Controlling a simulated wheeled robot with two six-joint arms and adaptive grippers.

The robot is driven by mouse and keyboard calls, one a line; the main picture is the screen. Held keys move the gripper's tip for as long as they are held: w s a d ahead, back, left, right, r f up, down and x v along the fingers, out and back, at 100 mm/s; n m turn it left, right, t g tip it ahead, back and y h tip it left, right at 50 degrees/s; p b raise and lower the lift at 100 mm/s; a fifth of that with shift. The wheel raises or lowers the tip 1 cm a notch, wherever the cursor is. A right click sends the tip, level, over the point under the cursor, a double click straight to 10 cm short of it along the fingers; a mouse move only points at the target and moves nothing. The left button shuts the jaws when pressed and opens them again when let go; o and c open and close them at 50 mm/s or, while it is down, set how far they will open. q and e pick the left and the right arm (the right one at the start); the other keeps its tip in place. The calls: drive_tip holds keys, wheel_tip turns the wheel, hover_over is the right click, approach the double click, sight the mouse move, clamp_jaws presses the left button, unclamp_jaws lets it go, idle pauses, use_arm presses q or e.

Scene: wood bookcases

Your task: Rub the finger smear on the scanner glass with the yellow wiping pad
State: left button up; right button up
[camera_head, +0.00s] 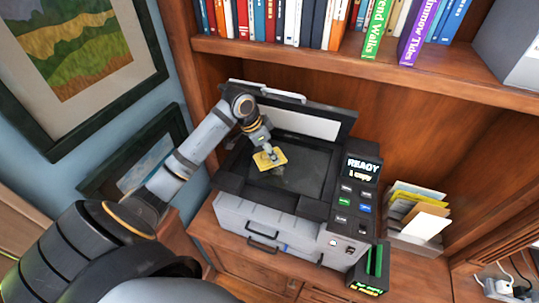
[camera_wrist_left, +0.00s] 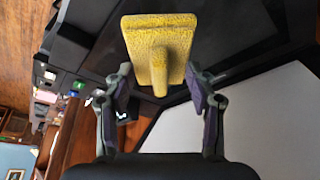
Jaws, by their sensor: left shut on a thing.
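The yellow wiping pad (camera_head: 267,161) is over the dark scanner glass (camera_head: 312,172), toward its left part. My left gripper (camera_head: 268,150) is shut on the pad's handle from above; the pad and handle (camera_wrist_left: 158,48) also show between the fingers in the left wrist view. A faint greyish patch (camera_head: 279,173), which looks like the smear, shows on the glass just below the pad's near edge. The pad hides part of the glass. I cannot tell whether the pad touches the glass. My right gripper is out of view.
The scanner lid (camera_head: 300,122) stands raised behind the glass. A control panel (camera_head: 357,190) with a lit screen is on the right. A paper holder (camera_head: 416,232) stands further right. A book-filled shelf (camera_head: 390,62) overhangs the back. Framed pictures (camera_head: 75,60) hang at left.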

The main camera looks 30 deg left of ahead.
use_arm(q)
drive_tip(key=shift+r, duration=1.55)
